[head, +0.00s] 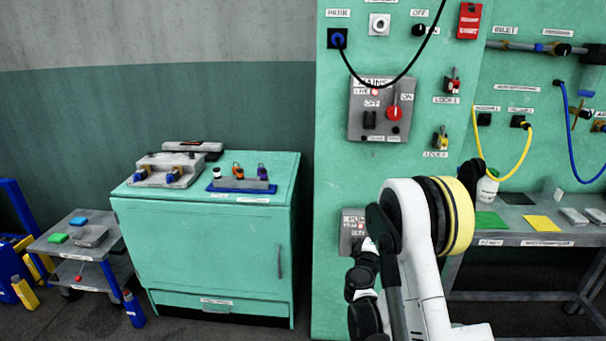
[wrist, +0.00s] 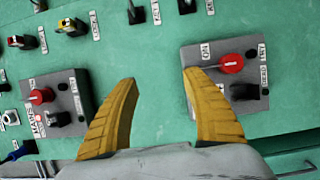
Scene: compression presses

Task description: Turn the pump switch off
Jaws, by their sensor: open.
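The pump switch box (head: 351,222) is a grey panel low on the green wall, mostly hidden behind my arm in the head view. In the wrist view the pump box (wrist: 255,95) is turned on its side at the right. Its red knob (wrist: 231,64) has a grey lever pointing left, by the ON label. A black knob (wrist: 244,91) sits beside it. My gripper (wrist: 158,74) is open with nothing between its yellow fingers. The right finger's tip overlaps the pump box's left edge near the lever end; contact cannot be told.
The similar mains box (head: 378,108) is higher on the wall; it shows left of my fingers in the wrist view (wrist: 60,90). A black cable (head: 408,69) hangs across the wall above it. A green cabinet (head: 205,250) stands left, and a workbench (head: 500,238) right.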

